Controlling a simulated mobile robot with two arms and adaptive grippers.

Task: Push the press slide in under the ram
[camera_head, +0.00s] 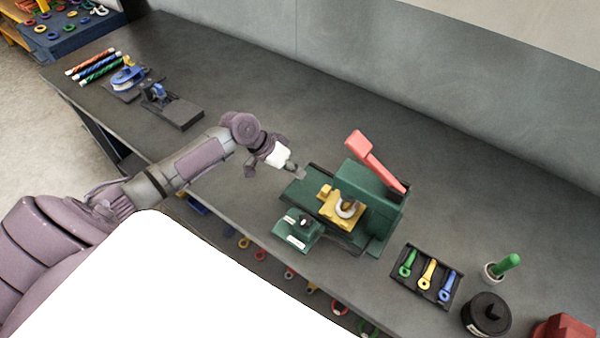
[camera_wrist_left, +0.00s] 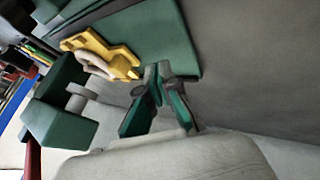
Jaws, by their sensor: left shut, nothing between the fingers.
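The press (camera_head: 375,187) is dark green with a raised red lever (camera_head: 372,158). The yellow press slide (camera_head: 328,207) lies on the press's green base, at the left of the tall body, with a pale grey ring on it. The slide also shows in the left wrist view (camera_wrist_left: 118,60). I cannot clearly make out the ram. My left gripper (camera_head: 292,169) is shut and empty, at the left end of the green base, apart from the slide in the head view. In the left wrist view its fingertips (camera_wrist_left: 158,72) appear close to the slide's edge. My right gripper is not in view.
A green block with a black knob (camera_head: 298,228) stands in front of the base. A black tray (camera_head: 427,275) with coloured tools, a green-handled tool (camera_head: 503,266) and a black round container (camera_head: 487,314) stand to the right. The bench behind the press is clear.

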